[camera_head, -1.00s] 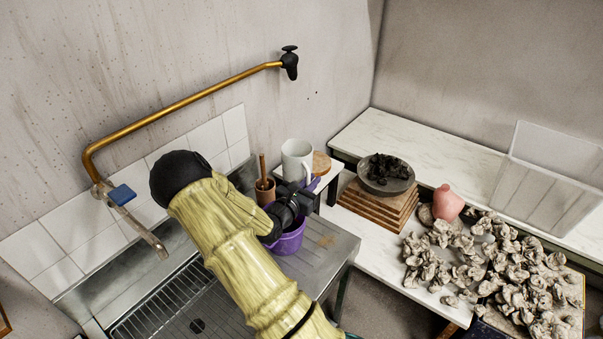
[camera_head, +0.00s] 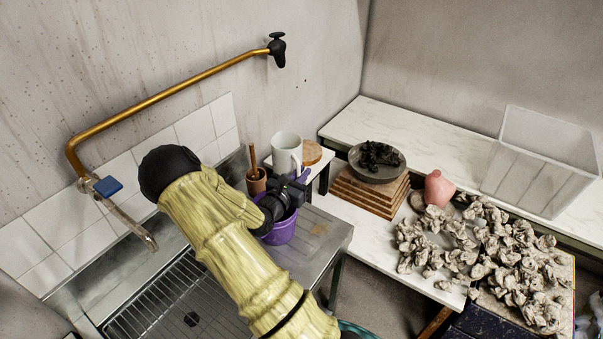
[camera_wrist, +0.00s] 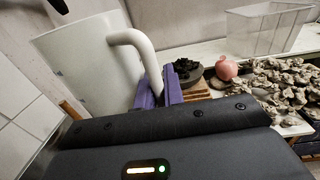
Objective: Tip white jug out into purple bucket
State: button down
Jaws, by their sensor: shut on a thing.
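The white jug (camera_head: 284,147) is upright at the back, by a small white-topped stand, its handle towards my arm. In the wrist view the jug (camera_wrist: 82,65) fills the left side. My gripper (camera_wrist: 159,88) has its purple fingers on either side of the lower handle and is shut on it. In the head view the gripper (camera_head: 301,177) is partly hidden by my wrist. The purple bucket (camera_head: 282,232) stands on the metal drainboard, below and in front of the jug. My wrist covers part of its rim, and its inside is mostly hidden.
A brown pot (camera_head: 256,181) with a stick stands left of the jug. A round wooden board (camera_head: 313,153) lies behind it. A dark bowl of black lumps (camera_head: 378,165) sits on stacked boards to the right. The metal sink (camera_head: 180,295) lies front left.

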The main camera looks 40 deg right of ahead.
jog(key=d+n+t+h+b, duration=0.1)
jog(key=b, duration=0.1)
jog(key=n+t+h+b, duration=0.1)
jog(key=b, duration=0.2)
jog(key=d+n+t+h+b, duration=0.1)
jog(key=n+b, duration=0.1)
jog(key=b, duration=0.1)
jog(key=shift+s+d+f+h, duration=0.3)
jog(key=shift+h, duration=0.1)
dwell(0.5)
jog(key=shift+d+r+n+t+b, duration=0.1)
jog(key=shift+n+t+b, duration=0.35)
jog(key=shift+b, duration=0.25)
jog(key=shift+d+n+t+h+b, duration=0.15)
jog(key=shift+n+t+h+b, duration=0.25)
jog(key=shift+n+t+b, duration=0.2)
jog(key=shift+r+b, duration=0.1)
jog(key=shift+b, duration=0.2)
jog(key=shift+n+t+b, duration=1.55)
jog(key=shift+n+b, duration=0.1)
jog(key=shift+b, duration=0.05)
